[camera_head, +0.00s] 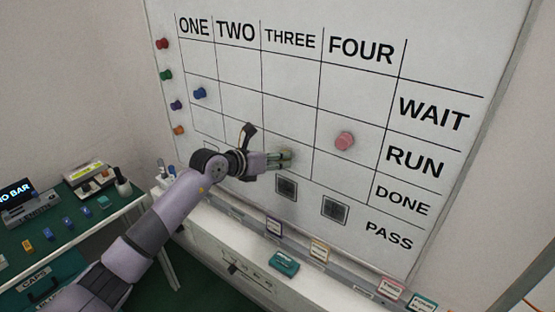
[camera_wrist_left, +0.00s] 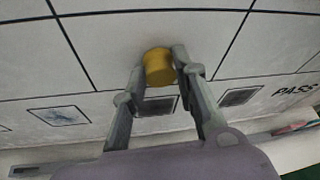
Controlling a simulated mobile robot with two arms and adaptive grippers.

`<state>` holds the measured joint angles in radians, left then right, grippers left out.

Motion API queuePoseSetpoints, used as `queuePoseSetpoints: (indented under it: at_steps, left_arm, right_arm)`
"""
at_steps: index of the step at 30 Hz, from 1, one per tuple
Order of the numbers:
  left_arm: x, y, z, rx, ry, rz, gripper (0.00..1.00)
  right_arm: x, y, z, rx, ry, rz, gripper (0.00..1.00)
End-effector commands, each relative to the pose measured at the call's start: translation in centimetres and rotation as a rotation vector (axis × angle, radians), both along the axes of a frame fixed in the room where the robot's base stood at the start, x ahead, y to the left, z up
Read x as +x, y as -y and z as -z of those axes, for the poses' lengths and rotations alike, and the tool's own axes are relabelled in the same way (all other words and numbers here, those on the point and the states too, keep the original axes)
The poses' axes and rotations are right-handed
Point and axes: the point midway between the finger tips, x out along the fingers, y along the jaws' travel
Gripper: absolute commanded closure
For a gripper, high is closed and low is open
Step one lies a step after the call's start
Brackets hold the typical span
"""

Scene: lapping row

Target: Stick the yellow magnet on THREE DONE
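My left gripper (camera_head: 286,158) reaches the whiteboard from the left. Its fingertips are at the cell in column THREE, row DONE. In the left wrist view the gripper (camera_wrist_left: 160,66) has its two fingers on either side of a round yellow magnet (camera_wrist_left: 158,68) and appears shut on it. The magnet is at or very near the board face, above the line over the PASS row; I cannot tell if it touches. In the head view the fingers mostly hide it. The whiteboard (camera_head: 360,75) carries the printed grid. My right gripper is not in view.
A pink magnet (camera_head: 344,141) sits in column FOUR, and a blue one (camera_head: 200,93) in column ONE. Several coloured magnets line the board's left edge. Dark squares (camera_head: 335,209) are low on the board. A ledge runs below; a green-topped bench (camera_head: 70,250) stands left.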

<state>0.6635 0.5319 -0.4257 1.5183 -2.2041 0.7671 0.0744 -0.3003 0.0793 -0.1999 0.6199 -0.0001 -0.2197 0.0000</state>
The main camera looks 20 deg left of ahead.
Motion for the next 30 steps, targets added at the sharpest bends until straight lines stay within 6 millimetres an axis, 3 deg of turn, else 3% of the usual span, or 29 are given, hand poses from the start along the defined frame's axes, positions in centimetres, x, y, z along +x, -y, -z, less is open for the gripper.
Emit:
queuePoseSetpoints:
  at_steps: [9,20,23,30]
  left_arm:
    - [0.0,0.0,-0.1,0.000,0.001,0.000,0.51]
    - [-0.2,-0.2,-0.1,0.001,0.000,-0.001,0.51]
    - [-1.0,-0.7,-0.5,0.002,0.002,0.000,0.51]
    - [-5.1,-3.0,-2.3,0.005,0.001,0.000,0.51]
  right_arm:
    - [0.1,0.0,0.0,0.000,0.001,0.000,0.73]
    - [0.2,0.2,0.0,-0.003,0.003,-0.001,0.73]
    - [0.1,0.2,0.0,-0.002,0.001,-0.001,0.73]
    - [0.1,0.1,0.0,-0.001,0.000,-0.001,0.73]
